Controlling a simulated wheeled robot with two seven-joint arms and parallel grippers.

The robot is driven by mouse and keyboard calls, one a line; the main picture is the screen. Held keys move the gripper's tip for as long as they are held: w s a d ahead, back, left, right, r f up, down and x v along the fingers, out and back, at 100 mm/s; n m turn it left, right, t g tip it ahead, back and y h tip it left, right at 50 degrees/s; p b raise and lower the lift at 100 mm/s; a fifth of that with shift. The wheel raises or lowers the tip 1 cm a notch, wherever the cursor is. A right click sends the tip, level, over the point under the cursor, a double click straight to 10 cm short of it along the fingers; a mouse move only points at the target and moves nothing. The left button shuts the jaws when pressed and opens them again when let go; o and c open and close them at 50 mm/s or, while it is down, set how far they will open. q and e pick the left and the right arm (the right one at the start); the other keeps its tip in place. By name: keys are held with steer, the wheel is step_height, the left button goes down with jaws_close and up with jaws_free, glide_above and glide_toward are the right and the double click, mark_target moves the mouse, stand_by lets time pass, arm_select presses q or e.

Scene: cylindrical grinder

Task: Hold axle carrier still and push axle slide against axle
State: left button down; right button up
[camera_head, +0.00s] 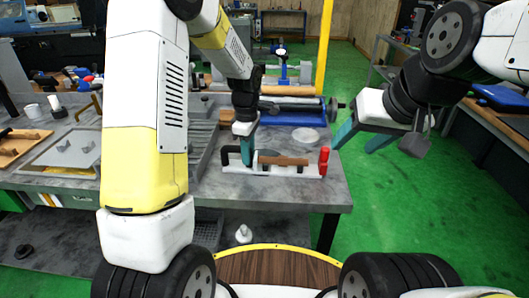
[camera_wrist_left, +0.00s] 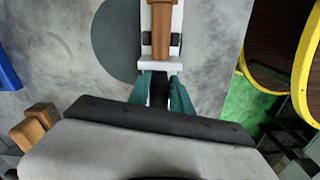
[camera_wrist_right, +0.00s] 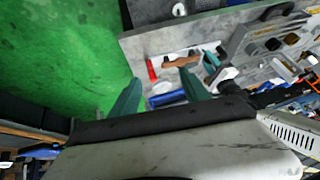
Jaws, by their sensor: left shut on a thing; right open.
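The white axle carrier (camera_head: 262,172) lies on the grey table near its front right edge. It also shows in the left wrist view (camera_wrist_left: 160,63). A brown axle (camera_head: 284,160) lies along it, and it shows in the left wrist view (camera_wrist_left: 162,28). The red axle slide (camera_head: 324,160) stands at the carrier's right end. My left gripper (camera_head: 247,160) is shut on the carrier's black handle (camera_head: 230,156) at the left end. My right gripper (camera_head: 352,149) is open and empty, right of the red slide and apart from it. The slide also shows in the right wrist view (camera_wrist_right: 151,70).
A blue-based machine (camera_head: 290,117) with a long roller stands behind the carrier. A ribbed grey tray (camera_head: 203,150) is to the left. Green floor (camera_head: 400,200) is open to the right.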

steer(key=shift+c, duration=0.4)
steer(key=c, duration=0.4)
steer(key=shift+w+r, duration=0.1)
steer(key=shift+w, duration=0.2)
steer(key=c, duration=0.3)
steer(key=w+g, duration=0.1)
steer(key=w, duration=0.3)
steer(key=w+d+g, duration=0.1)
steer(key=w, duration=0.2)
steer(key=w+d+f+g, duration=0.1)
steer(key=w, duration=0.3)
steer(key=shift+w+d+f+h, duration=0.1)
steer(key=shift+w+h, duration=0.2)
steer(key=shift+h, duration=0.1)
jaws_close()
steer(key=w+d+f+g+h, duration=0.1)
steer(key=w+d+f+g, duration=0.15)
steer(key=w+f, duration=0.65)
steer(key=shift+m+g, duration=0.3)
steer(key=shift+g, duration=0.05)
steer(key=shift+w+a+f, duration=0.1)
steer(key=shift+w+f, duration=0.1)
steer(key=shift+f, duration=1.15)
steer(key=shift+w+a+f, duration=0.1)
steer(key=shift+w+f, duration=0.15)
steer(key=shift+f, duration=1.1)
steer(key=shift+w+a+f, duration=0.1)
steer(key=shift+w+f, duration=0.1)
steer(key=shift+f, duration=1.15)
